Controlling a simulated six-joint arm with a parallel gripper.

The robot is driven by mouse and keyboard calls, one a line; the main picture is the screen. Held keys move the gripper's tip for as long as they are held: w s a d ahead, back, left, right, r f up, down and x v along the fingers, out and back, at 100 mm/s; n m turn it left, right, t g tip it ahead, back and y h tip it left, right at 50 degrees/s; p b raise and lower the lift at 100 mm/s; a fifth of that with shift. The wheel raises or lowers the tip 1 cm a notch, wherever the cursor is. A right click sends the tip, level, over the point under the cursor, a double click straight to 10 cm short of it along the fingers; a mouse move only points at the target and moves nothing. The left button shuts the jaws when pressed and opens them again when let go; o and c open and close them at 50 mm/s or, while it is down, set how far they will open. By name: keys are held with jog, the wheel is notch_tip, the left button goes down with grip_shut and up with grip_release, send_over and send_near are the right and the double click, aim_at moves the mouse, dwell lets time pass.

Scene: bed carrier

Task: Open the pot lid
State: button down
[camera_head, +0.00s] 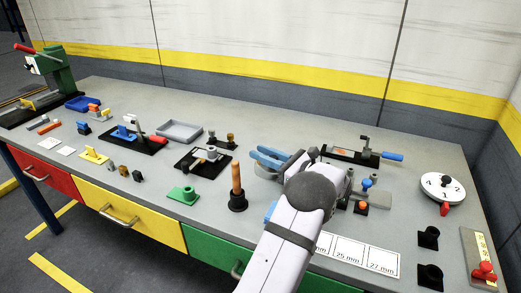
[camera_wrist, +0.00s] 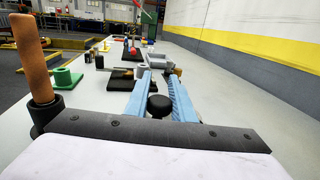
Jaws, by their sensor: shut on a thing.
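The pot is mostly hidden behind my gripper (camera_head: 268,158) in the head view; a grey curved edge (camera_head: 264,173) shows just below the blue fingers and may be its rim. In the wrist view a round black knob (camera_wrist: 158,105), apparently the lid's, lies between the two blue fingers of my gripper (camera_wrist: 158,80), near their base. The gripper is shut on this knob. The lid's plate is hidden, so I cannot tell whether it rests on the pot or is raised.
An orange-handled tool in a black cup (camera_head: 237,190) stands close left of my gripper. A black fixture with a blue handle (camera_head: 392,156) lies behind to the right. A white dial (camera_head: 442,187) stands farther right. The back of the table (camera_head: 250,122) is clear.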

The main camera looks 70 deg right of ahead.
jog(key=shift+s+a+n+y+p, duration=0.2)
jog(key=shift+s+n+y, duration=0.3)
jog(key=shift+y, duration=0.45)
jog(key=shift+s+a+n+y+p, duration=0.1)
jog(key=shift+s+a+n+y, duration=0.2)
jog(key=shift+n+y, duration=0.55)
jog(key=shift+y, duration=0.3)
jog(key=shift+r, duration=0.1)
jog(key=c, duration=1.5)
grip_release()
notch_tip(320, 180, up, 10)
